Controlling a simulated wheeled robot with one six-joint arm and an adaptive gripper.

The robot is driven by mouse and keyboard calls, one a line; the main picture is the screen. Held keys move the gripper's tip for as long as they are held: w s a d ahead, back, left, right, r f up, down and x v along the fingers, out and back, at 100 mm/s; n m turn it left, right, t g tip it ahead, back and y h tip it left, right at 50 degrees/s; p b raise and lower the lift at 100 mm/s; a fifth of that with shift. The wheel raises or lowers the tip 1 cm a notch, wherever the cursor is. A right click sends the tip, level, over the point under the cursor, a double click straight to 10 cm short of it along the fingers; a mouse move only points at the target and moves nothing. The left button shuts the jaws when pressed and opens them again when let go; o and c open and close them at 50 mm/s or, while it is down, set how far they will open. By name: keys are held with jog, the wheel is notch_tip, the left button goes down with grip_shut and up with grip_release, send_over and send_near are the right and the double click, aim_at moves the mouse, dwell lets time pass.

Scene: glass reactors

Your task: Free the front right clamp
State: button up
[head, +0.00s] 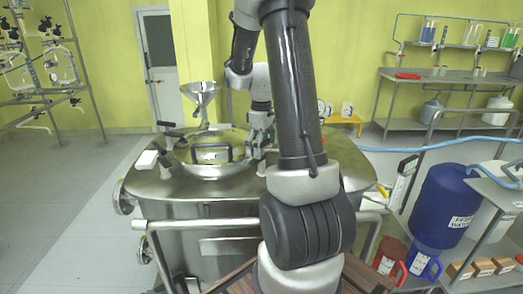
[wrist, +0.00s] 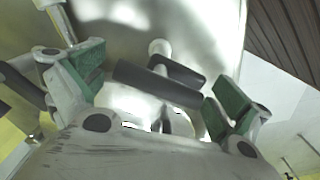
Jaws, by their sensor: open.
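The front right clamp, at the lid's right side, shows in the wrist view as a black bar handle (wrist: 158,84) on a pale metal fitting. My gripper (wrist: 155,86) is open, with a green-padded finger on each side of this handle. I cannot tell whether either pad touches it. In the head view my gripper (head: 258,140) points down at the right edge of the round steel lid (head: 205,168). There it and my arm hide most of the clamp, so its state is unclear.
A steel funnel (head: 203,95) stands behind the lid. The steel vessel top (head: 190,191) is clear in front.

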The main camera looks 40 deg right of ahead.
notch_tip(320, 180, up, 11)
jog(key=shift+r, duration=0.1)
dwell(0.7)
jog(key=shift+m, duration=0.4)
jog(key=s+a+r+m+t, duration=0.2)
jog(key=s+a, duration=0.6)
jog(key=s, duration=0.1)
jog(key=s+a+r+m+t, duration=0.2)
jog(key=s+a+r, duration=0.1)
jog(key=s+a, duration=0.5)
jog(key=shift+s+a+r, duration=0.25)
jog(key=shift+s+r, duration=0.1)
jog(key=shift+s, duration=0.4)
